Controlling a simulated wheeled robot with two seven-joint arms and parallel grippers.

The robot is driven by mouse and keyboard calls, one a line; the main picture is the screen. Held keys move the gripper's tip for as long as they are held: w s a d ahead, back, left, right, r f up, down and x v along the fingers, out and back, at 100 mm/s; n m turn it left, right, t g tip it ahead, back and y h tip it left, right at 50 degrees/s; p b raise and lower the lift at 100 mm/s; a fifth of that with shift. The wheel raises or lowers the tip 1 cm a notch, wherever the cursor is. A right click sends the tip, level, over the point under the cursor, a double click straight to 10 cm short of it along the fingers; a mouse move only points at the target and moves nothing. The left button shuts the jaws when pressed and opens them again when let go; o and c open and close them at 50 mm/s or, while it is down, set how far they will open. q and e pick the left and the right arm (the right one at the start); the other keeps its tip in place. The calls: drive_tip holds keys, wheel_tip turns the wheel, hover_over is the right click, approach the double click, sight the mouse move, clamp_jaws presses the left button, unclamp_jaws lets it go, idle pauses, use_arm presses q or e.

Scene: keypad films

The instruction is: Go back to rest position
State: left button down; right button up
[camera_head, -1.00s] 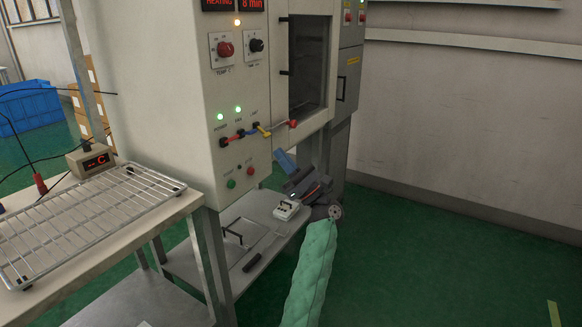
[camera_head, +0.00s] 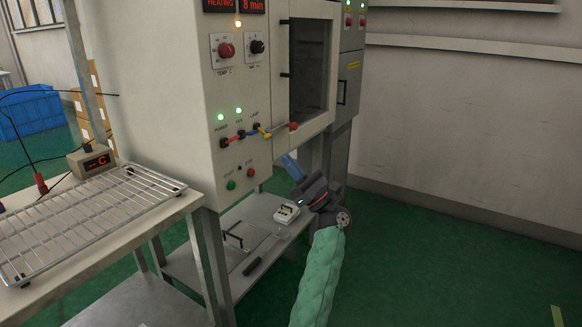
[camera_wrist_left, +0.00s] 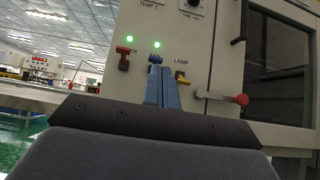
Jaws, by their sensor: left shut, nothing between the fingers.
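My left gripper (camera_head: 289,165) is in front of the cream oven cabinet (camera_head: 170,70), below the row of switches and apart from the panel in the head view. Its blue fingers are shut with nothing between them; in the left wrist view the fingers (camera_wrist_left: 162,88) point up toward the lit panel. My left arm comes up from the bottom in a green sleeve. The switch row (camera_head: 240,134) has red, blue and yellow levers with green lamps above. My right gripper is not in view.
A wire rack (camera_head: 90,215) lies on the bench at left beside a small display box (camera_head: 92,160). A low shelf holds a white switch box (camera_head: 286,212) and a dark-handled tool (camera_head: 252,265). A red-knobbed lever (camera_head: 293,126) sticks out by the oven window. Green floor at right is clear.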

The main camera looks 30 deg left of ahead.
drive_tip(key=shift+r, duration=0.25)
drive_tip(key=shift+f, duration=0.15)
